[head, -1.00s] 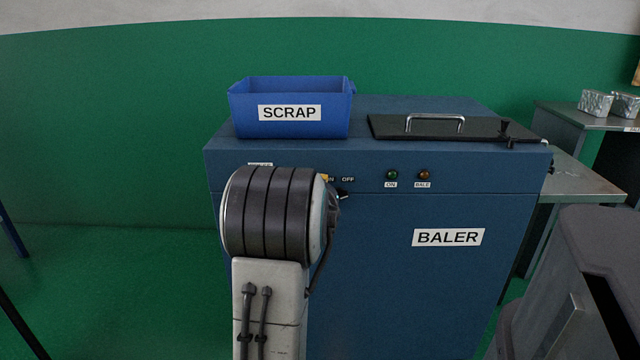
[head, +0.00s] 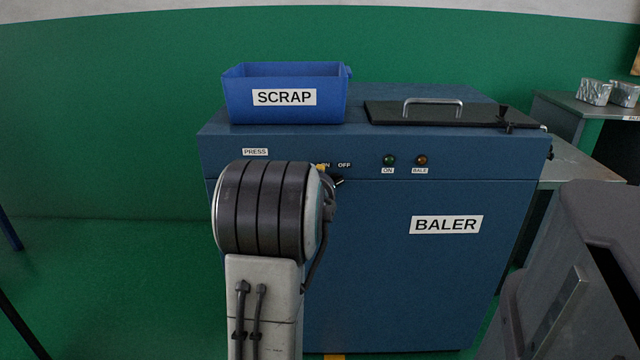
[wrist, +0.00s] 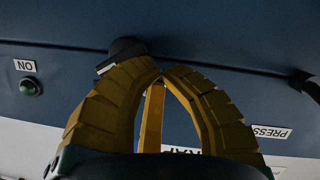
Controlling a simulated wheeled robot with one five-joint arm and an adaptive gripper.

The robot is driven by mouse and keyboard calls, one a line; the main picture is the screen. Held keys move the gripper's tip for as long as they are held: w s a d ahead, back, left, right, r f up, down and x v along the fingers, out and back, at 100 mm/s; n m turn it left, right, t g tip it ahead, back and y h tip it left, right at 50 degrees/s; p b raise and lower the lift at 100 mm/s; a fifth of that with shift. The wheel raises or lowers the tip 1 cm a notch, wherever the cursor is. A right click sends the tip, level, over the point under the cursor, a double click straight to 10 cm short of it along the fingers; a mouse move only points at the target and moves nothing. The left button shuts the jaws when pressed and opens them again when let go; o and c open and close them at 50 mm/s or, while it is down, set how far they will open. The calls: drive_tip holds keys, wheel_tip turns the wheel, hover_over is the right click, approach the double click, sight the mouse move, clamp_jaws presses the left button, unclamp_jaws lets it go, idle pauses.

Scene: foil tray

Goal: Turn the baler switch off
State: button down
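The blue baler (head: 400,270) stands ahead, with a label reading BALER on its front. Its switch (head: 340,181) sits below the ON and OFF labels, partly behind my arm in the head view. In the wrist view, which is upside down, the switch is a black knob (wrist: 125,48) with a pale mark, just beyond the fingertips. My gripper (wrist: 163,72) has yellow fingers curved inward, with tips almost meeting and nothing seen held. The fingers lie close to the knob; whether they touch it is unclear. In the head view my arm hides most of the gripper.
A blue SCRAP bin (head: 240,97) and a black lid with a handle (head: 433,101) are on top of the baler. A green lamp (head: 389,160) and an amber lamp (head: 421,160) are right of the switch. A grey bin (head: 610,215) stands at right.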

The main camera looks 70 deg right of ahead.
drive_tip(key=shift+w+f+b, duration=0.15)
drive_tip(key=shift+f+b, duration=0.85)
drive_tip(key=shift+b, duration=1.35)
drive_tip(key=shift+f+b, duration=0.3)
drive_tip(key=shift+b, duration=0.45)
drive_tip(key=shift+r, duration=0.1)
